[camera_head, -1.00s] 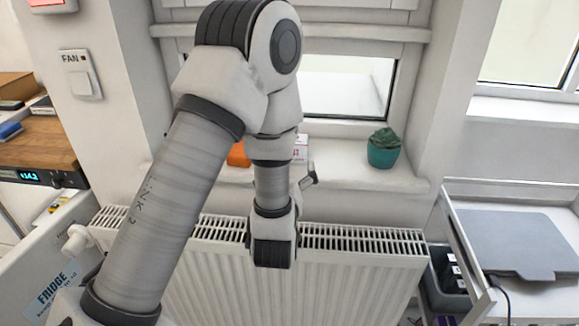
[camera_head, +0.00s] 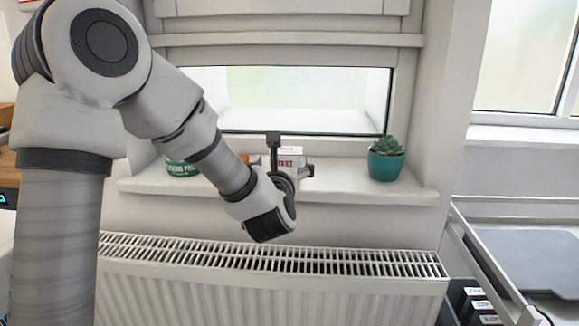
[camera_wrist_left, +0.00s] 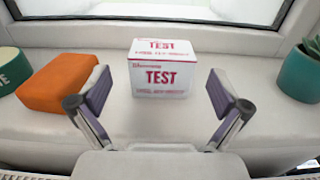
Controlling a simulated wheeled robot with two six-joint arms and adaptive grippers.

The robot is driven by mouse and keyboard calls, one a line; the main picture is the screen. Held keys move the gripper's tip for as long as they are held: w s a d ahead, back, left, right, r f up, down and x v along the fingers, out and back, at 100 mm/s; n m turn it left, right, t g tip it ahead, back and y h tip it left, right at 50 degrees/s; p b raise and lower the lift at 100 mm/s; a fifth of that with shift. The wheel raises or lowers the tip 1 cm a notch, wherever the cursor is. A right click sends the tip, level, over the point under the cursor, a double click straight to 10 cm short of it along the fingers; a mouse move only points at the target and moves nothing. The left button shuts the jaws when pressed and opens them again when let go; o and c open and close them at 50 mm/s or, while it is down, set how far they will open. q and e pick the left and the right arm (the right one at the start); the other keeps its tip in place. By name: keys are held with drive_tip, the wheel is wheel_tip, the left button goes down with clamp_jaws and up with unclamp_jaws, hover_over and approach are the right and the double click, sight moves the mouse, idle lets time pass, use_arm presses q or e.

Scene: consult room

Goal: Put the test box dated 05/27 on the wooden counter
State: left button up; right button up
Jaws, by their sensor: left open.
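A white test box (camera_wrist_left: 162,78) with red TEST lettering stands on the white windowsill. A date on it is too small to read. In the head view the box (camera_head: 290,151) is partly hidden behind my left gripper (camera_head: 290,163). In the left wrist view my left gripper (camera_wrist_left: 161,92) is open and empty, its fingers apart on either side in front of the box. The box is centred between them and farther off, with no contact visible. A sliver of the wooden counter (camera_head: 6,163) shows at the far left of the head view, mostly hidden by my left arm. My right gripper is not in view.
An orange block (camera_wrist_left: 58,82) and a green tin (camera_head: 182,169) sit left of the box. A potted succulent (camera_head: 386,160) stands to its right. A radiator (camera_head: 270,285) runs below the sill. A trolley (camera_head: 530,255) is at the right.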

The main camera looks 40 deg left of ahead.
sight(285, 156)
use_arm(q)
drive_tip(key=x, duration=0.5)
drive_tip(key=shift+w, duration=0.45)
drive_tip(key=shift+s+r, duration=0.1)
drive_tip(key=shift+s, duration=0.05)
drive_tip(key=shift+c, duration=1.1)
drive_tip(key=c, duration=1)
